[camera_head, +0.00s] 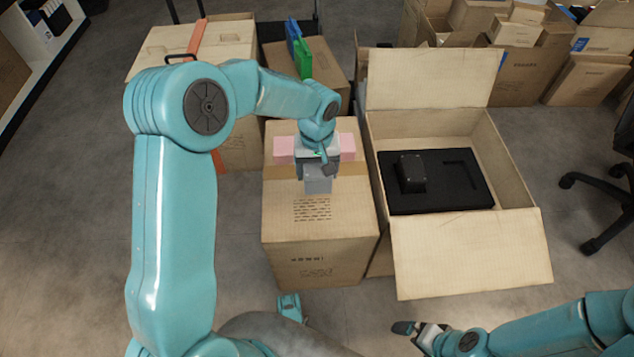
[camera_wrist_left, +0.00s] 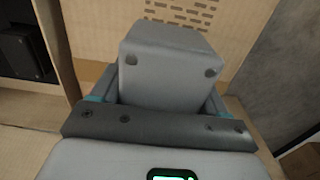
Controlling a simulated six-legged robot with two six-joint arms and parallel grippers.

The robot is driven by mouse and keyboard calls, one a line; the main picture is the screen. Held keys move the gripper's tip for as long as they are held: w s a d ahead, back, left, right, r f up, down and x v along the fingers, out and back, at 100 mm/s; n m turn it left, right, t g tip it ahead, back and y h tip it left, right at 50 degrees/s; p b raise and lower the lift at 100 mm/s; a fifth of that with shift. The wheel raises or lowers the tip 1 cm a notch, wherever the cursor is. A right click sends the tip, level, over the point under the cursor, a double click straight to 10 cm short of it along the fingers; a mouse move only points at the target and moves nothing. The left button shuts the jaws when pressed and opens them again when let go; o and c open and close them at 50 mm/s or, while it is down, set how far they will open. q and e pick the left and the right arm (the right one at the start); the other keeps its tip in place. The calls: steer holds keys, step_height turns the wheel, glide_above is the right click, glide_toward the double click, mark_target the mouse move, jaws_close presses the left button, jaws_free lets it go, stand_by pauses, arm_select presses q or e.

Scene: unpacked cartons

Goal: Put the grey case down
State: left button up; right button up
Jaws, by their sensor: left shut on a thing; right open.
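The grey case (camera_head: 317,182) is a small block between the fingers of my left gripper (camera_head: 319,166), over the top of a closed cardboard carton (camera_head: 292,242). In the left wrist view the grey case (camera_wrist_left: 170,62) fills the space between the fingers, which are shut on it. Printed lines on the carton show behind it. I cannot tell whether its underside touches the carton. My right gripper (camera_head: 416,331) is open and empty at the lower right, away from the cartons.
Pink blocks (camera_head: 285,150) show on both sides of my left gripper. An open carton (camera_head: 520,238) to the right holds a black foam insert (camera_head: 440,199) with a black device (camera_head: 412,172) and an empty recess. Blue and green folders (camera_head: 303,52) stand behind. Chair legs (camera_head: 607,200) are far right.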

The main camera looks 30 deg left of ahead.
arm_select(q)
step_height(320, 180, down, 5)
steer(key=shift+r+b, duration=0.1)
steer(key=shift+b, duration=0.65)
steer(key=shift+f, duration=0.2)
steer(key=o, duration=1.1)
steer(key=shift+r, duration=0.1)
